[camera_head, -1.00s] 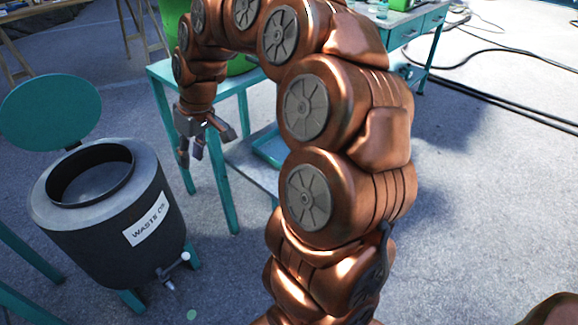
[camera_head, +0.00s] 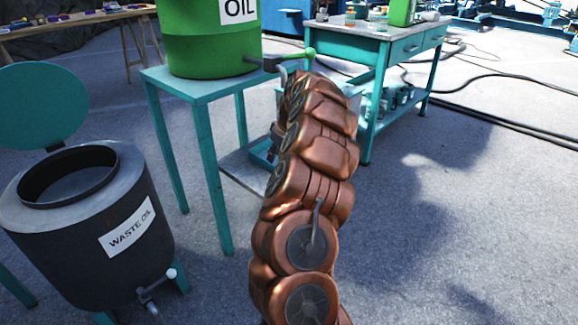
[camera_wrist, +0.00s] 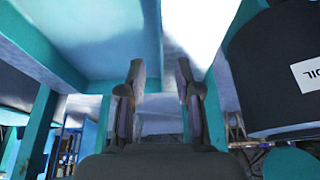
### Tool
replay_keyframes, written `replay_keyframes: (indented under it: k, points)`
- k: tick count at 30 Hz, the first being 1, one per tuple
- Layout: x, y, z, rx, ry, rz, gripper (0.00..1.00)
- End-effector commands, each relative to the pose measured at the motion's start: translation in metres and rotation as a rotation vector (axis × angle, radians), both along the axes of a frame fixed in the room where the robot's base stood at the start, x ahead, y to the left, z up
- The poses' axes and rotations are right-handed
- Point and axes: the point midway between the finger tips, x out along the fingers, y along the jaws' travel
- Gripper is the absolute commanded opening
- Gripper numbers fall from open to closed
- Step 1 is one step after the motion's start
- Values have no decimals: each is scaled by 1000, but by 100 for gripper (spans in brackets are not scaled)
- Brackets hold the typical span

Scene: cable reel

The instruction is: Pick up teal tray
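The teal tray (camera_head: 262,153) sits low on a grey shelf under the oil-drum stand in the head view. My arm covers its right part. My gripper is mostly hidden behind my arm there; a grey part of it shows beside the tray. In the wrist view my gripper (camera_wrist: 159,70) has two fingers apart with nothing seen between them. I cannot tell in the wrist view which teal surface, if any, is the tray, nor whether my gripper touches it.
The teal stand (camera_head: 216,170) holds a green oil drum (camera_head: 205,45) with a tap. A dark waste oil drum (camera_head: 85,235) with a raised teal lid (camera_head: 42,105) stands at left. A teal workbench (camera_head: 375,45) is behind. Open floor and cables lie at right.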

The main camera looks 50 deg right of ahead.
Motion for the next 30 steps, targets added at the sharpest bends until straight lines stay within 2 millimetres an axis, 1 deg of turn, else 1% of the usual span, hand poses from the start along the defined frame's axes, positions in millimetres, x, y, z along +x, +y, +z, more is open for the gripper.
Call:
replay_keyframes:
  k: [1, 3, 8, 10, 15, 18, 21, 26, 27, 30]
  points:
    - [2, 1, -7, 1, 2, 0, 33]
    - [5, 1, -13, 2, 3, 1, 33]
    - [8, 1, -22, 3, 4, 1, 33]
    - [9, 1, -29, 3, 4, 1, 33]
    - [16, 1, -52, 4, 4, 2, 33]
    - [21, 1, -62, 4, 3, 2, 33]
    - [23, 1, -66, 4, 3, 2, 33]
    - [24, 1, -65, 3, 2, 1, 33]
    - [24, 1, -65, 2, 2, 2, 32]
    - [23, 1, -65, 3, 2, 1, 22]
